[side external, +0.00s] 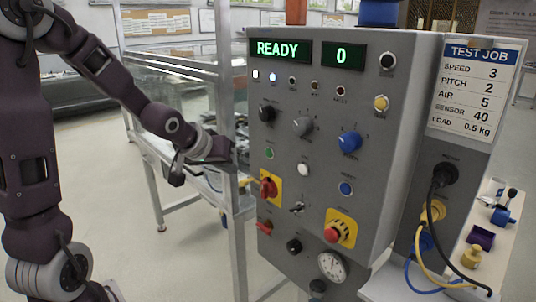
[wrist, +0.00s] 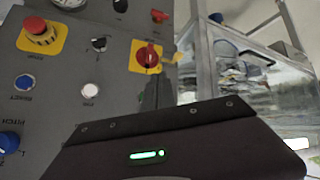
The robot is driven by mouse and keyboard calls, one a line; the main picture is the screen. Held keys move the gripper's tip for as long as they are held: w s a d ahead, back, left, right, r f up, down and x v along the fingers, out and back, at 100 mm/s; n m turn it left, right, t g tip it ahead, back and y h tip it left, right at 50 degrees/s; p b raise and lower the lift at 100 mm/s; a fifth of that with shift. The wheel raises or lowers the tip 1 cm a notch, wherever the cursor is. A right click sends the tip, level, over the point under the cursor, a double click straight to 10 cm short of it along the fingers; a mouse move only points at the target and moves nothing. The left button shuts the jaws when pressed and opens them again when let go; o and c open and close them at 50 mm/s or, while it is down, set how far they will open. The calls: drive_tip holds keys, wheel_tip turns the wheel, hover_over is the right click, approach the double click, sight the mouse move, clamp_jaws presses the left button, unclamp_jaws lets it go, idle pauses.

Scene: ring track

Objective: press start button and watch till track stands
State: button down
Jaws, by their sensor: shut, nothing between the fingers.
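The grey control panel (side external: 330,110) shows READY on one green display (side external: 280,50) and 0 on the other (side external: 343,56). A small green button (side external: 269,153) sits on its left side; its label is too small to read. My gripper (side external: 238,162) is shut and empty, with its tip at the panel's left edge, close to the green button; I cannot tell whether it touches.
The panel carries a red rotary switch on yellow (side external: 268,187), a red mushroom button on yellow (side external: 333,233), a blue knob (side external: 350,142) and a white button (side external: 303,170). A TEST JOB sheet (side external: 470,90) hangs right. An enclosure post (side external: 228,100) stands close to my gripper.

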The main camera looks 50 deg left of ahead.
sight(269, 153)
drive_tip(key=shift+w+a+f+n, duration=0.3)
drive_tip(key=shift+w+a, duration=0.2)
drive_tip(key=shift+a, duration=0.05)
drive_tip(key=w, duration=0.8)
drive_tip(key=shift+w, duration=0.4)
drive_tip(key=shift+w, duration=0.15)
idle(1.4)
drive_tip(key=shift+w, duration=0.25)
